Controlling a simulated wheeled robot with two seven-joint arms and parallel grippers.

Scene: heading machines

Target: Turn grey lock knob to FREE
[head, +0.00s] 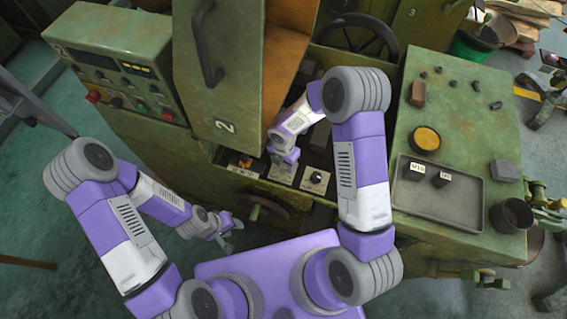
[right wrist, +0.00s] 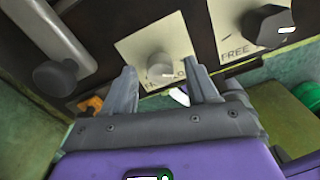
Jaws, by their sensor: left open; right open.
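The light grey knob (right wrist: 160,65) sits on a white label plate (right wrist: 135,48) in the right wrist view. It lies between and just beyond the fingertips of my right gripper (right wrist: 163,78), which is open. I cannot tell whether they touch. The lettering under this knob is partly covered and unreadable. A black knob (right wrist: 265,26) to the right has a plate where FREE can be read. In the head view my right gripper (head: 284,157) is over the panel and hides the grey knob. My left gripper (head: 228,236) is open and empty, low beside the machine.
A dark ball-ended lever (right wrist: 55,76) is left of the grey knob. In the head view a tall green door (head: 230,75) marked 2 stands left of the panel. A handwheel (head: 258,207) is below. A grey tray (head: 440,208) with dark blocks lies right.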

